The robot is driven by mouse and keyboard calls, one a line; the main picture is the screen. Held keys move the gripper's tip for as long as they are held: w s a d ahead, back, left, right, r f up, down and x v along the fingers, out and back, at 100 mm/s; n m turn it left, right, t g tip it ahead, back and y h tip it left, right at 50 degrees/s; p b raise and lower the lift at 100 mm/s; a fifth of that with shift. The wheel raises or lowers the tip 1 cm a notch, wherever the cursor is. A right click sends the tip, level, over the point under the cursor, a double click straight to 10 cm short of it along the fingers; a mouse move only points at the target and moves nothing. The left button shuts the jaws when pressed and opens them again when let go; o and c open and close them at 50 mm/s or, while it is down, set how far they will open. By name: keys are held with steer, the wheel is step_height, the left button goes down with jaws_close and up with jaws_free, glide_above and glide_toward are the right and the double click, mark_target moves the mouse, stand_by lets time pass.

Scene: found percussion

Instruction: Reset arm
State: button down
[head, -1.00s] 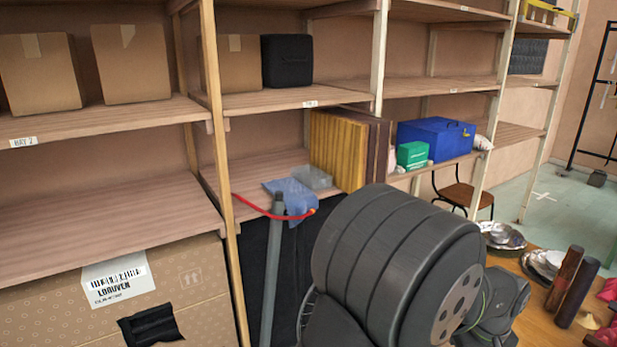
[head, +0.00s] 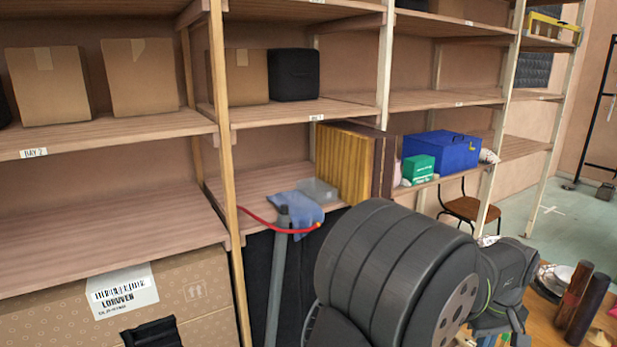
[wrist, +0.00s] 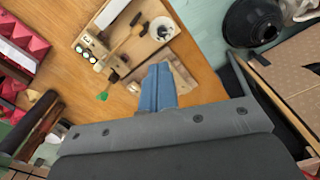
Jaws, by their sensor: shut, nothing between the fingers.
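My arm fills the lower middle of the head view, with its dark grey wrist part (head: 503,285) over the left edge of the wooden table. My gripper (wrist: 158,88) shows in the wrist view as blue fingers closed together, with nothing between them. It points toward the wooden tabletop, in front of a wooden board (wrist: 128,35) that carries small tools and a round cup. I cannot tell how high the fingertips are above the table. In the head view the fingers are mostly hidden at the bottom edge.
Dark cylinders (head: 588,308) stand on the table right of my wrist. Pink-red foam pieces (wrist: 22,35) and a black round object (wrist: 252,22) flank the wrist view. Wooden shelves with cardboard boxes (head: 48,85) and a blue case (head: 440,151) stand behind my arm.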

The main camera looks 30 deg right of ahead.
steer(key=w+d+f+n, duration=0.1)
steer(key=w+d+f, duration=0.3)
steer(key=w+f, duration=0.1)
steer(key=w+d+f+n, duration=0.2)
steer(key=w+d+f, duration=0.2)
steer(key=f, duration=0.4)
steer(key=w+d+f+n, duration=0.1)
steer(key=w+d+f, duration=0.4)
steer(key=w+f, duration=0.2)
steer(key=shift+f+n, duration=0.15)
steer(key=shift+n, duration=0.25)
stand_by(2.1)
